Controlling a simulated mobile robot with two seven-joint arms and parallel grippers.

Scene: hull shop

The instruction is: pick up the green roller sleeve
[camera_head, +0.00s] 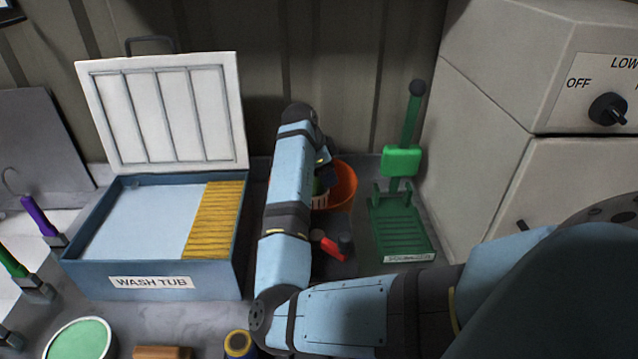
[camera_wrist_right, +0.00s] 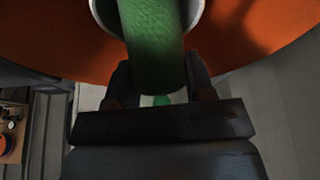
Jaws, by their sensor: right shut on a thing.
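The green roller sleeve (camera_wrist_right: 153,42) fills the top middle of the right wrist view, a textured green cylinder with a pale round rim around its far part. My right gripper (camera_wrist_right: 159,84) has a dark finger on each side of its near end and is shut on it. In the head view my right gripper (camera_head: 327,172) is partly hidden behind my right arm, beside the orange bucket (camera_head: 346,187). Only a small bit of green shows there under it. The bucket's orange also shows behind the sleeve in the wrist view (camera_wrist_right: 245,45). My left gripper is not in view.
An open blue wash tub (camera_head: 155,281) with a raised white lid stands at left. A green squeezer stand (camera_head: 402,232) is right of the bucket, against a grey cabinet (camera_head: 485,130). A red-ended item (camera_head: 328,246) lies in front of the bucket.

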